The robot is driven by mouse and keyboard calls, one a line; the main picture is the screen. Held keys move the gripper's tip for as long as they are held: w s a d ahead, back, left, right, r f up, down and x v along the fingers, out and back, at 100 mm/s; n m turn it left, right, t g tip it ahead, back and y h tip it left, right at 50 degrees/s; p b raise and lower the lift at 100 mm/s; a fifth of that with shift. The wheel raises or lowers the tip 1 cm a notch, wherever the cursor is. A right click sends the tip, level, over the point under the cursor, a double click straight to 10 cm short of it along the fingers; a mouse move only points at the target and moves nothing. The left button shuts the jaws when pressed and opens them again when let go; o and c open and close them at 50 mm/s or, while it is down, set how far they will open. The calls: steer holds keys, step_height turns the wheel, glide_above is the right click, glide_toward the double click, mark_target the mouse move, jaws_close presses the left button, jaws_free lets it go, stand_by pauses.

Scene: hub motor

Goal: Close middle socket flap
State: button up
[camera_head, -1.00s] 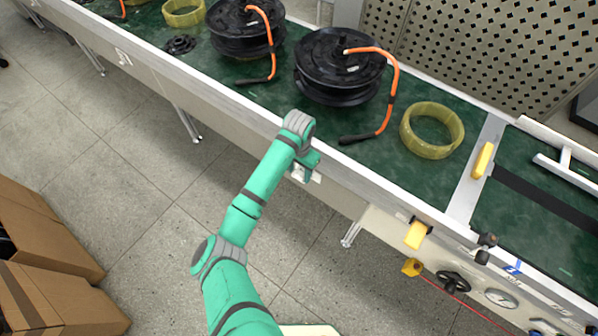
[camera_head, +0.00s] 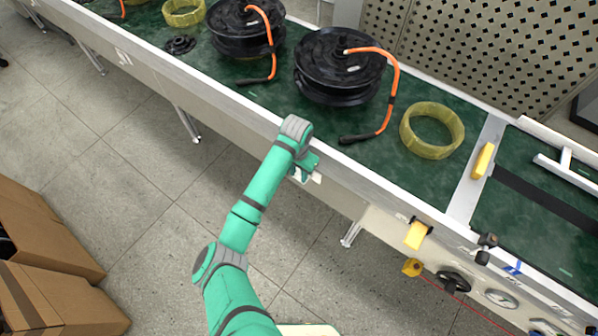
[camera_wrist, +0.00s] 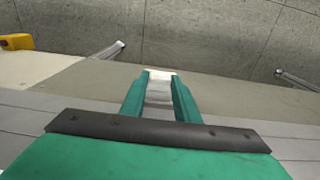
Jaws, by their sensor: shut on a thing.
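The middle socket, a small white fitting (camera_head: 315,178), is on the front side panel of the conveyor bench, partly hidden by my gripper (camera_head: 304,172). My gripper is at this fitting. In the wrist view my gripper (camera_wrist: 160,78) has its two green fingers close together, with a pale piece (camera_wrist: 160,93) between them. This looks like the socket flap, but its hinge and angle cannot be made out. Another white socket (camera_head: 123,57) is on the same panel to the left.
The green-topped bench (camera_head: 395,175) carries black cable reels (camera_head: 340,65) with orange cables and yellow rings (camera_head: 432,130). Cardboard boxes (camera_head: 45,240) stand at left. The floor between is clear.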

step_height(320, 180, down, 11)
steer(key=t+h, duration=1.1)
steer(key=t, duration=0.4)
steer(key=shift+w+d, duration=0.2)
steer(key=shift+w, duration=0.1)
stand_by(0.6)
steer(key=shift+w+t, duration=0.1)
steer(key=shift+t, duration=0.2)
stand_by(0.4)
steer(key=o, duration=1)
steer(key=shift+o, duration=0.2)
steer(key=shift+d, duration=0.1)
steer(key=v, duration=1.1)
steer(key=shift+w+f, duration=0.15)
